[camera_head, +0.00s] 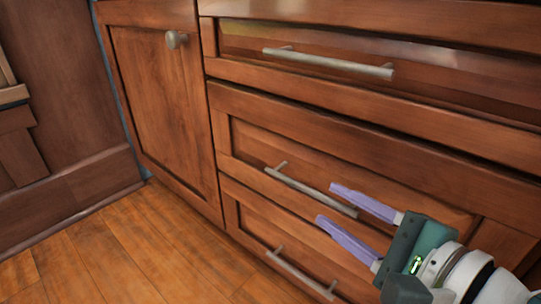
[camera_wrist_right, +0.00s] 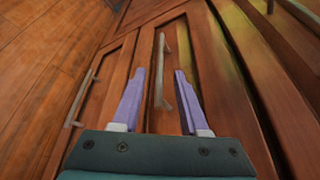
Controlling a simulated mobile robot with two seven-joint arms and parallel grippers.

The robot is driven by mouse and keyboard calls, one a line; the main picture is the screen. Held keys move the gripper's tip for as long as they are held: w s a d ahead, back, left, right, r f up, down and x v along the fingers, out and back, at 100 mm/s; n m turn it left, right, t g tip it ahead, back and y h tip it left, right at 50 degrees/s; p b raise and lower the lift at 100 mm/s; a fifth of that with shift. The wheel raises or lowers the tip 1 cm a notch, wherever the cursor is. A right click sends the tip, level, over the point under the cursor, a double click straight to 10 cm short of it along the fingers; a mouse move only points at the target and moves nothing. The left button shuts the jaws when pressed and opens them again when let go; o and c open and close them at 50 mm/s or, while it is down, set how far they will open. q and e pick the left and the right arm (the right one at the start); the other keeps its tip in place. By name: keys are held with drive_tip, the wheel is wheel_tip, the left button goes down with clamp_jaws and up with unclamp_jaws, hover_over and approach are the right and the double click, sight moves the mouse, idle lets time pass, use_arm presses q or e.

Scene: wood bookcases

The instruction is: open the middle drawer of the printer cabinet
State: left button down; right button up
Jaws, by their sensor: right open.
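The wooden printer cabinet (camera_head: 222,92) has three stacked drawers with bar handles. The middle drawer (camera_head: 258,146) looks shut. Its grey bar handle (camera_head: 300,187) lies just left of my right gripper in the head view. My right gripper (camera_head: 332,206) is open, with purple fingers pointing left toward the drawer front. In the right wrist view the middle handle (camera_wrist_right: 162,65) runs between the two open fingers (camera_wrist_right: 158,75), with a finger on either side. I cannot tell whether either finger touches it. My left gripper is not in view.
The top drawer handle (camera_head: 328,64) is above and the bottom drawer handle (camera_head: 300,274) below. A cabinet door (camera_head: 158,95) with a round knob (camera_head: 176,40) is to the left. The wood floor (camera_head: 110,262) at the lower left is clear.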

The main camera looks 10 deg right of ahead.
sight(310, 193)
drive_tip(key=b+x, duration=0.1)
drive_tip(key=x, duration=0.5)
clamp_jaws()
idle(1.3)
